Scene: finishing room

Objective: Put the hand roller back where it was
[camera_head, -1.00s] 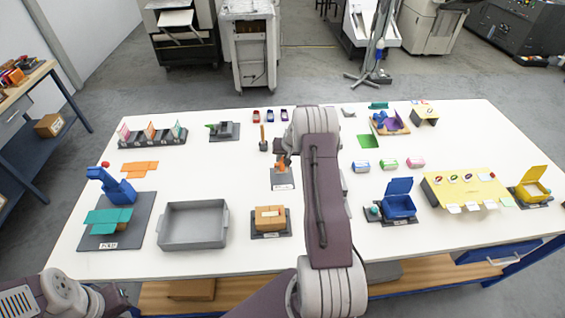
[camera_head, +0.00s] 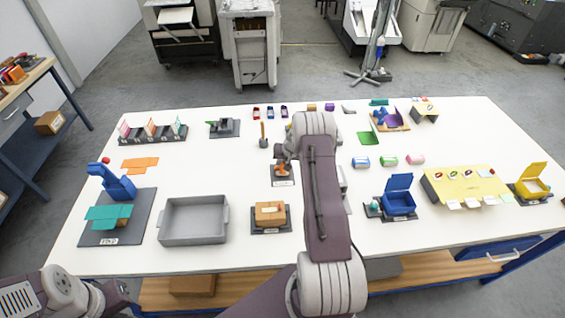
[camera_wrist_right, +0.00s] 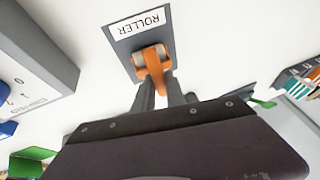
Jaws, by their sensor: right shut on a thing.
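The orange hand roller (camera_head: 283,169) is at the small grey mat (camera_head: 283,182), in the middle of the white table. In the right wrist view the roller (camera_wrist_right: 152,62) lies over the same grey mat (camera_wrist_right: 122,47), beside its white ROLLER label (camera_wrist_right: 138,23). My right gripper (camera_head: 284,156) is shut on the roller, with its two dark fingers (camera_wrist_right: 160,88) at the roller's near end. I cannot tell whether the roller touches the mat. My left arm shows at the lower left, but its gripper is out of view.
A grey tray (camera_head: 165,222) and a brown box on a dark mat (camera_head: 257,226) stand nearer the front edge. A wooden-handled tool (camera_head: 263,137) stands behind the roller mat. A blue open box (camera_head: 400,202) is to the right.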

